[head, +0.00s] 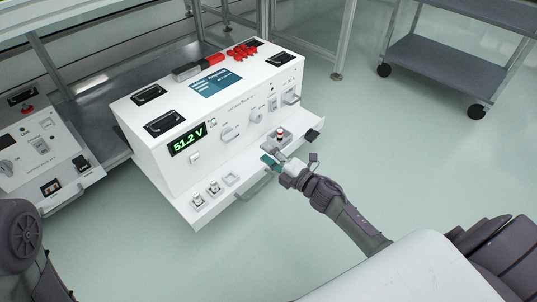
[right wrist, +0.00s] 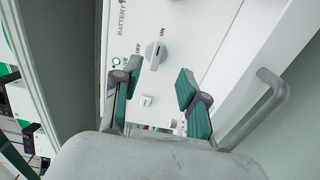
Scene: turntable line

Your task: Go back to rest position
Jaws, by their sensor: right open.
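My right gripper (head: 276,162) is in front of the white machine (head: 240,105), over its pulled-out lower shelf (head: 190,212). In the right wrist view its two teal-padded fingers (right wrist: 158,75) are spread with nothing between them. Beyond the fingertips are a grey rotary knob (right wrist: 156,54) with ON and OFF marks and a small white switch (right wrist: 146,100). I cannot tell whether the fingers touch the panel. My left arm (head: 25,250) shows only in part at the lower left; its gripper is out of view.
The machine's display (head: 187,141) reads 51.2 V. Red connectors (head: 243,52) lie on its top. A second white unit (head: 42,150) stands at the left. A grey wheeled cart (head: 450,65) stands at the back right. The floor at right is clear.

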